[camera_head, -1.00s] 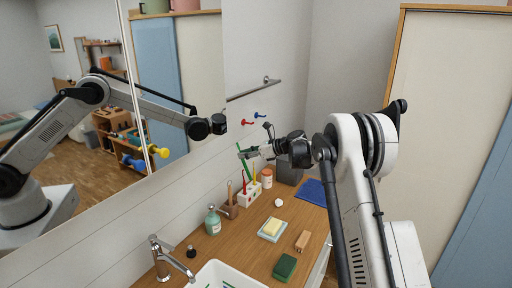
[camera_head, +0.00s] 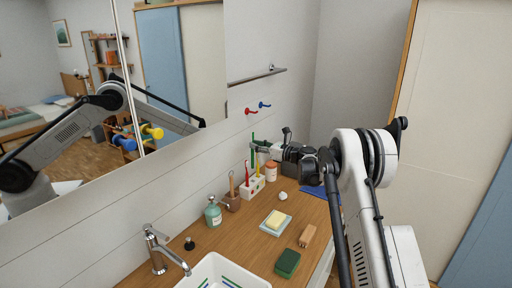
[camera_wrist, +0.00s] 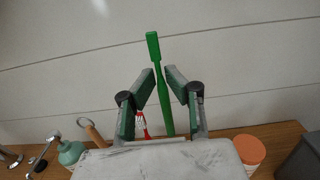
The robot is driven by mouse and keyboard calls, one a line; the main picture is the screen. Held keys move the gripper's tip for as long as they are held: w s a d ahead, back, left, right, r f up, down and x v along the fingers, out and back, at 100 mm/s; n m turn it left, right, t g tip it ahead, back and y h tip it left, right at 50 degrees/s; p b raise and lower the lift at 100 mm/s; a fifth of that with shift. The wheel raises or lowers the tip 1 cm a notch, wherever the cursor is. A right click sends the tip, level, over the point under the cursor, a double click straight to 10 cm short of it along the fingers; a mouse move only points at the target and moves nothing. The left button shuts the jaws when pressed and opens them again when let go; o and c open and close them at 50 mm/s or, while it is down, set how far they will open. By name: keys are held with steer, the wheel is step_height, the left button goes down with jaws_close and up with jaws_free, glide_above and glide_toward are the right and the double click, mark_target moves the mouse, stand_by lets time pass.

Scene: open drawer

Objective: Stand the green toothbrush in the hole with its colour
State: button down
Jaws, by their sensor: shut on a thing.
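My gripper (camera_head: 257,148) is shut on the green toothbrush (camera_head: 253,138), directly above the white toothbrush holder (camera_head: 251,190). In the wrist view the green toothbrush (camera_wrist: 153,47) stands nearly upright between the fingers (camera_wrist: 161,88), head up, leaning slightly. Its lower end is hidden behind my gripper body, so I cannot tell whether it touches the holder. A red toothbrush (camera_head: 247,168) and a yellow one (camera_head: 258,170) stand in the holder. The red one also shows in the wrist view (camera_wrist: 142,122). The colour marks of the holes are too small to tell.
A brown cup (camera_head: 232,202) with a brush and a green soap bottle (camera_head: 213,215) stand left of the holder. An orange-and-white jar (camera_head: 271,172) stands close on its right. A soap dish (camera_head: 275,224), sponge (camera_head: 287,263) and wooden block (camera_head: 308,235) lie in front. The wall is close behind.

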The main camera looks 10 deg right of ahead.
steer(key=shift+b, duration=0.45)
steer(key=shift+f+b, duration=2.15)
steer(key=shift+f, duration=0.7)
steer(key=shift+b, duration=1.05)
steer(key=shift+f+b, duration=2.4)
steer(key=shift+f, duration=0.65)
steer(key=c, duration=1.7)
jaws_free()
steer(key=shift+o, duration=0.2)
